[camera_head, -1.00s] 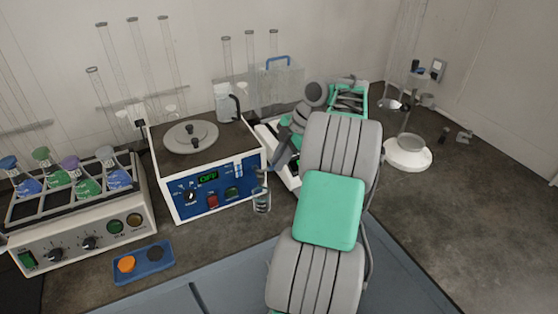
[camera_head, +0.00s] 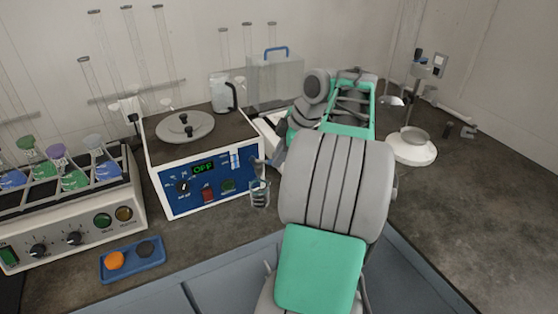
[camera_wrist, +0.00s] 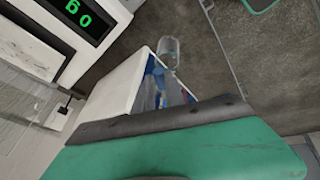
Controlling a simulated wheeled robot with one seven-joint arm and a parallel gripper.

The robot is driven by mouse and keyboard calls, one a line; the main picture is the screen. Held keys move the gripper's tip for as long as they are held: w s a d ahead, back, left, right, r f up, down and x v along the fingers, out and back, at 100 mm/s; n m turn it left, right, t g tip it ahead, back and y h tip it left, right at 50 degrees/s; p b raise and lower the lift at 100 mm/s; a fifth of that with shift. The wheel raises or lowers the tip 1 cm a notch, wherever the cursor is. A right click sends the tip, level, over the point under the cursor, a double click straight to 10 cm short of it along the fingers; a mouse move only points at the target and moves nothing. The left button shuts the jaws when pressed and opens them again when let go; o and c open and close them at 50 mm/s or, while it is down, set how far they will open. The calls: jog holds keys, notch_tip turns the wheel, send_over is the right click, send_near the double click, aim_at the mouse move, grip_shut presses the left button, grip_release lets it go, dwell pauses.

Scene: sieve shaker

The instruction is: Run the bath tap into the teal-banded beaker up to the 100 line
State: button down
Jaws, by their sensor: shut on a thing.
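The bath (camera_head: 212,185) is a white box with a blue front panel; its green display reads OFF. Its tap (camera_head: 258,162) is at the right front corner. The clear beaker (camera_head: 260,195) is just below and in front of the tap; it also shows in the wrist view (camera_wrist: 168,53). Its band, scale and liquid level are too small to read. My gripper (camera_head: 276,150) is at the bath's right front corner, by the tap, and appears shut on it. My arm and hand hide most of the fingers and the exact contact. No fingers show around the beaker.
A flask rack (camera_head: 85,215) stands left of the bath, with a blue tray (camera_head: 132,262) in front. A jug (camera_head: 220,93) stands behind. A white-based stand (camera_head: 411,150) is at the right. Bare counter (camera_head: 450,185) lies further right. A lit display (camera_wrist: 80,14) is close in the wrist view.

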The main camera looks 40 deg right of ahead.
jog(key=c, duration=1.4)
grip_release()
jog(key=p+v, duration=0.3)
jog(key=v, duration=0.4)
jog(key=shift+s+r, duration=0.2)
jog(key=shift+r, duration=0.15)
